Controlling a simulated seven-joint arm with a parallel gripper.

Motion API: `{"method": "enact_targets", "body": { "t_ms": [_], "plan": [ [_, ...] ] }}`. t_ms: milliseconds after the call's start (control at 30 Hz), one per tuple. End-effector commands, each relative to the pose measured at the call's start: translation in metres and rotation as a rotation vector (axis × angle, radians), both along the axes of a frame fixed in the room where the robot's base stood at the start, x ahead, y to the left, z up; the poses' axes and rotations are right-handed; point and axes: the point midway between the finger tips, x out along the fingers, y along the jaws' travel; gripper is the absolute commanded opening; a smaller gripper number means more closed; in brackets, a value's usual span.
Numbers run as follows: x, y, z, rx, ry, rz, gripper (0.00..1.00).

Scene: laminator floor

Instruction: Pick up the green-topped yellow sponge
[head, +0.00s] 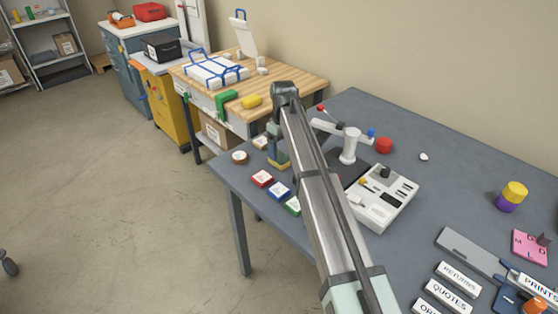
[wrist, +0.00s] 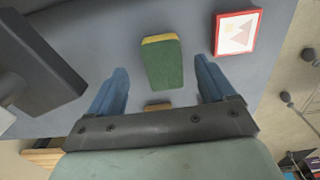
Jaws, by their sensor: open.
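The green-topped yellow sponge (wrist: 163,64) lies on the grey table in the wrist view, its green face toward the camera and a yellow edge showing at its far end. In the head view its yellow side (head: 279,163) shows near the table's far left corner, partly hidden by my gripper. My gripper (wrist: 160,65) is open, its two blue fingers on either side of the sponge in the picture, with a gap on each side. In the head view my gripper (head: 276,140) is over the sponge. How far the fingertips are above the table is unclear.
A red-edged picture tile (wrist: 238,33) lies right of the fingers; it also shows in the head view (head: 262,178). Blue (head: 278,191) and green (head: 292,206) tiles line the table's edge. A white-posted stand (head: 349,146) is to the right.

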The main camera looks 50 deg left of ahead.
Motion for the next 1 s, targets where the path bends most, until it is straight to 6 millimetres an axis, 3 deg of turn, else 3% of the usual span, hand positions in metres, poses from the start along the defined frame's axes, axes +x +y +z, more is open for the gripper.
{"method": "enact_targets", "body": {
  "t_ms": [400, 667, 1000],
  "plan": [
    [-0.003, -0.002, -0.046, 0.0, 0.0, 0.0, 0.83],
    [-0.003, -0.002, -0.048, 0.0, 0.0, 0.0, 0.82],
    [-0.003, -0.002, -0.048, 0.0, 0.0, 0.0, 0.49]
  ]
}}
